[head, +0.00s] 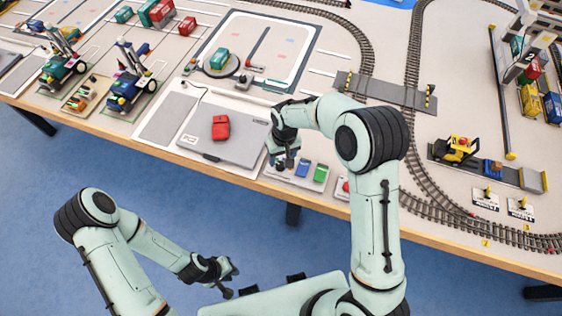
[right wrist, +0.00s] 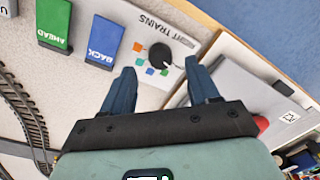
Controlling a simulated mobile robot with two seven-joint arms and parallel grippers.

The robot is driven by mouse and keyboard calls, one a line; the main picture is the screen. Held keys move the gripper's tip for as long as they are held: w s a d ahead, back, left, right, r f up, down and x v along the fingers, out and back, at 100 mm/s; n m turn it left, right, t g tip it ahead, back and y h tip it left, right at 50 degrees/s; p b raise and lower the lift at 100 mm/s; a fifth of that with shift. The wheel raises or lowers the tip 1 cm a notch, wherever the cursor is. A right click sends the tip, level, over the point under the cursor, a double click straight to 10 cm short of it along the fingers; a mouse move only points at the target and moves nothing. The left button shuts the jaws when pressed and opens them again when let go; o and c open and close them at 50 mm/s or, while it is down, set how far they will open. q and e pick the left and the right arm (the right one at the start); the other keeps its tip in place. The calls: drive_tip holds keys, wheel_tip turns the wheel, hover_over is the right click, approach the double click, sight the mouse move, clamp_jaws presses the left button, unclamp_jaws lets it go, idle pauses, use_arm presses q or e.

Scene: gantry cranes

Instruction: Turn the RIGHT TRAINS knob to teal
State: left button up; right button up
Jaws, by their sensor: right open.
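The RIGHT TRAINS knob (right wrist: 160,53) is a round black dial on a white panel in the right wrist view. Contact cannot be told. In the head view my right gripper (head: 285,163) covers the knob. My left gripper (head: 229,279) hangs empty before the table, fingers apart.
A blue BACK switch (right wrist: 104,42) and a green AHEAD switch (right wrist: 53,24) sit beside the knob. A grey plate (head: 245,140) with a red car (head: 221,127) lies to the left. Train tracks (head: 415,170) run on the right.

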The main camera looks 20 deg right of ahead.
sight(281, 165)
drive_tip(key=shift+a+f, duration=0.1)
drive_tip(key=shift+f, duration=1.85)
drive_tip(key=c, duration=1)
drive_tip(key=shift+c, duration=0.2)
